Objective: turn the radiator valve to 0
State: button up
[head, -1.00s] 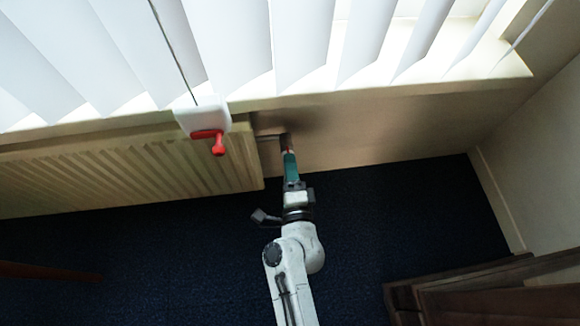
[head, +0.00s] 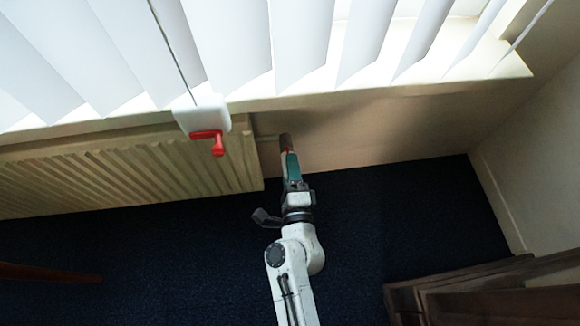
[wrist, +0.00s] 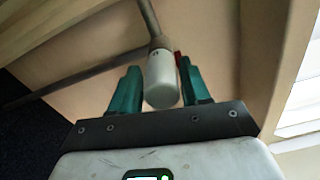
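The radiator valve (wrist: 162,82) is a white rounded cylinder on the end of a pipe, seen in the wrist view. Small marks show near its pipe end, but I cannot read the setting. My gripper (wrist: 160,84) has its two green fingers on either side of the valve, with little or no gap visible. I cannot tell whether they press on it. A small red patch shows beside the right fingertip. In the head view my gripper (head: 287,143) reaches the wall just right of the radiator (head: 130,165); the valve is hidden there.
A white box with a red handle (head: 207,130) hangs on a cord at the sill, left of my gripper. White blinds (head: 240,40) hang above. Brown wooden boards (head: 490,285) lie at the lower right. Dark carpet (head: 400,215) is clear around my arm.

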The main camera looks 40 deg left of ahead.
jog(key=shift+o, duration=1)
jog(key=b+v, duration=0.2)
jog(key=v, duration=0.8)
jog(key=shift+s+d, duration=0.2)
jog(key=shift+d, duration=0.05)
